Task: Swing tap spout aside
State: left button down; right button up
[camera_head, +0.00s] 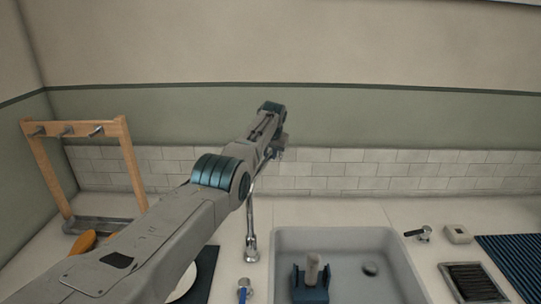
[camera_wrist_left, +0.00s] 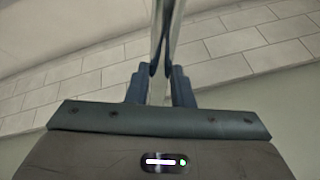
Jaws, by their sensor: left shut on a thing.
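The chrome tap (camera_head: 251,240) stands at the left rim of the sink (camera_head: 290,236). Its tube rises and goes partly behind my left arm. My left gripper (camera_head: 280,146) is at the tube's upper part, high above the counter, and its fingertips are mostly hidden by the arm in the head view. In the left wrist view the gripper (camera_wrist_left: 161,72) is shut on the shiny spout tube (camera_wrist_left: 164,24), which runs up between the fingers. My right gripper is not in view.
A blue holder with a pale cylinder (camera_head: 313,269) stands in the sink. A wooden rack (camera_head: 131,165) is at the left. A small lever (camera_head: 419,233), a white block (camera_head: 457,234), a dark tray (camera_head: 474,281) and a blue ribbed mat (camera_head: 516,262) lie at the right. The back wall is tiled.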

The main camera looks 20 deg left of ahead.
pick_arm(q)
jog(key=shift+a, duration=0.35)
jog(key=shift+n, duration=0.3)
jog(key=c, duration=1.3)
grip_release()
jog(key=shift+r, duration=0.2)
